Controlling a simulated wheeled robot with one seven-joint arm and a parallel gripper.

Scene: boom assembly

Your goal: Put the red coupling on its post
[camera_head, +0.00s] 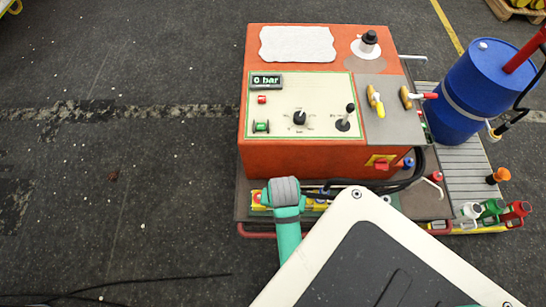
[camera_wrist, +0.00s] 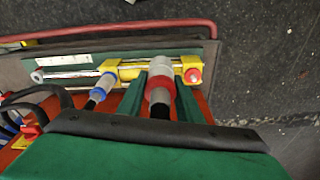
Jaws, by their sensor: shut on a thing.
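The red coupling (camera_wrist: 158,83) has a red ring, a pale grey-white end and a black hose below it. It shows in the wrist view between the two green fingers of my gripper (camera_wrist: 159,95), which is shut on it. Its pale end points at the yellow rail on the machine's side and overlaps it in the picture. I cannot tell whether it touches the rail. No separate post for it can be made out; it may be hidden behind the coupling. In the head view the coupling and fingertips are not visible.
A blue-ringed coupling (camera_wrist: 105,84) sits left by the yellow bracket, and a red knob (camera_wrist: 193,75) is at right. A red tube rail (camera_wrist: 110,32) runs along the edge. The orange machine (camera_head: 310,165) shows "0 bar"; a blue drum (camera_head: 480,95) stands right. Open floor lies left.

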